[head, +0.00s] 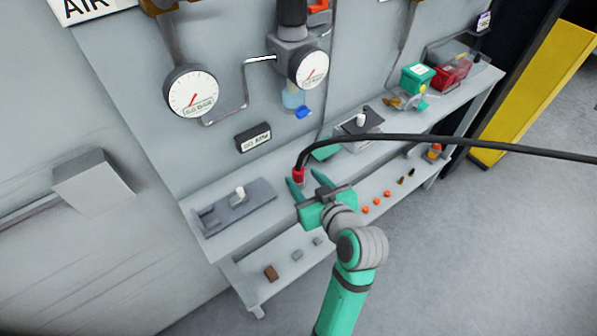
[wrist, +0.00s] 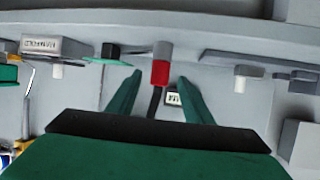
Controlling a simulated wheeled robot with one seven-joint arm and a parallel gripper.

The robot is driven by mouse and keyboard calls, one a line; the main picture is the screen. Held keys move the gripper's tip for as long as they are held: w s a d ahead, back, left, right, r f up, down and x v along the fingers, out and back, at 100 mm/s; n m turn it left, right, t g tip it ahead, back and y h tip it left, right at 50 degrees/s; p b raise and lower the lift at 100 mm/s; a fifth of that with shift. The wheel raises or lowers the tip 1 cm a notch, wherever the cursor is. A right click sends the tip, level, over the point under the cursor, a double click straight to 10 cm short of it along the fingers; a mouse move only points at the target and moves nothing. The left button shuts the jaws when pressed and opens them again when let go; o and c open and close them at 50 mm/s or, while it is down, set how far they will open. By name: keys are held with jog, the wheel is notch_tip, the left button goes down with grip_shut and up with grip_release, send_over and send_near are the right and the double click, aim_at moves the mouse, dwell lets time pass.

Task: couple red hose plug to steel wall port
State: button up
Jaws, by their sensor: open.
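The red hose plug (head: 298,175) is at the end of a black hose (head: 450,141), above the upper shelf. In the wrist view the red plug (wrist: 160,73) has a grey cylindrical piece (wrist: 163,50) at its far end. My gripper (head: 305,181) is open, with its green fingers reaching toward the plug. In the wrist view the plug sits between the fingertips of my gripper (wrist: 160,77), with a gap on both sides. I cannot make out the steel wall port with certainty in either view.
The upper shelf (head: 228,244) holds a grey fixture (head: 232,208) with a white peg, a second block with a peg (head: 361,120), and green and red items (head: 418,78) farther right. Gauges (head: 190,91) hang on the wall. The hose runs rightward above the shelf.

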jog(key=shift+v, duration=1.5)
